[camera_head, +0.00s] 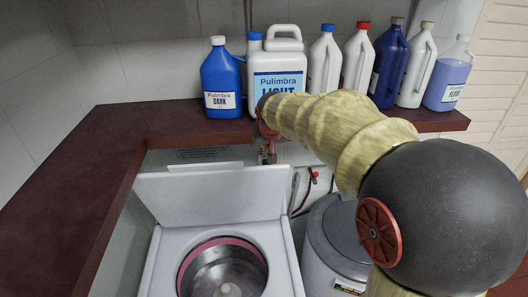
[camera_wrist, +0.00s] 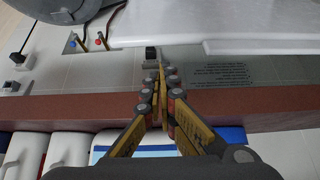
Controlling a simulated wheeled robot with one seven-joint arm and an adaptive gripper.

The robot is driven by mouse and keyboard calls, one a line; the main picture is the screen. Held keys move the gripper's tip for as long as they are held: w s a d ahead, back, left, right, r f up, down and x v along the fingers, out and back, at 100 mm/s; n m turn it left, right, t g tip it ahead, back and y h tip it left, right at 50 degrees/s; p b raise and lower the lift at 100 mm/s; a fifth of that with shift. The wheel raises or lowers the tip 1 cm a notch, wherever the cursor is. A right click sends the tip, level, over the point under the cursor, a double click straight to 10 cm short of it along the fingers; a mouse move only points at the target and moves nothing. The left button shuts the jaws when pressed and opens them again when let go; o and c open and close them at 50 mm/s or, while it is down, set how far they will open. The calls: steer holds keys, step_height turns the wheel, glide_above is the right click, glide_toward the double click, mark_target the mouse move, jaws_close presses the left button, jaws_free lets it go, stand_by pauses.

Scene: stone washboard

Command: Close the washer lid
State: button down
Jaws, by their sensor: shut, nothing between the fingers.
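The white washer lid (camera_head: 213,195) stands raised at the back of the washer (camera_head: 160,265), leaning slightly back. The round drum opening (camera_head: 222,268) with a pink rim is uncovered. In the wrist view the lid (camera_wrist: 220,22) shows as a white panel across the top right. My gripper (camera_wrist: 161,72) is shut and empty, its fingertips just short of the lid's edge in that picture; I cannot tell whether they touch anything. In the head view my arm reaches over the shelf edge and hides most of the gripper.
A dark red shelf (camera_head: 180,122) runs along the left and back. Several detergent bottles stand on it, including a blue one (camera_head: 220,82) and a white jug (camera_head: 277,70) close to my arm. A grey-lidded round tub (camera_head: 338,240) stands right of the washer. Hoses (camera_head: 300,190) hang behind.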

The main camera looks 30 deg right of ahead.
steer(key=p+x, duration=0.2)
steer(key=x, duration=0.7)
steer(key=shift+w+d+f, duration=0.1)
steer(key=shift+w+f, duration=0.1)
steer(key=shift+f, duration=0.1)
steer(key=shift+s+f+b, duration=0.1)
steer(key=shift+b, duration=0.3)
